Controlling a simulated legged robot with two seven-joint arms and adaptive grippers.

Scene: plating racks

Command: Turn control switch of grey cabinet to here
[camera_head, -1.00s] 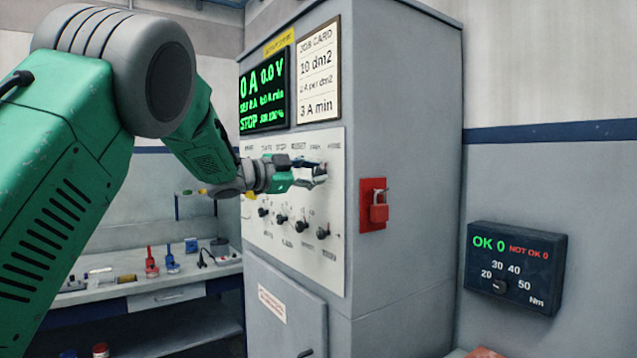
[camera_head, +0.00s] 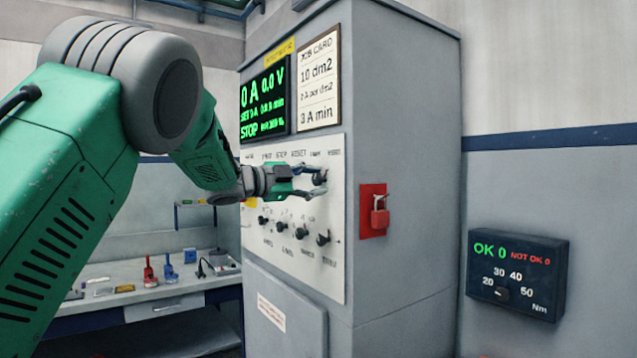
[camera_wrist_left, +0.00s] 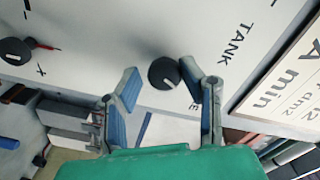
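The grey cabinet (camera_head: 400,160) stands in the middle of the head view, with a white control panel (camera_head: 285,255) on its front. My left gripper (camera_head: 321,184) is at the panel's upper right. Its fingers are spread, with a dark round knob (camera_head: 320,176) by their tips. In the left wrist view this knob (camera_wrist_left: 164,73) shows between the open fingertips (camera_wrist_left: 161,78), closer to the right finger. A label reading TANK is printed near it. I cannot tell whether a finger touches the knob. My right gripper is not in view.
Several black knobs (camera_head: 302,232) form a lower row on the panel. A display (camera_head: 264,95) and a job card (camera_head: 319,78) are above the panel. A workbench (camera_head: 120,290) stands at left.

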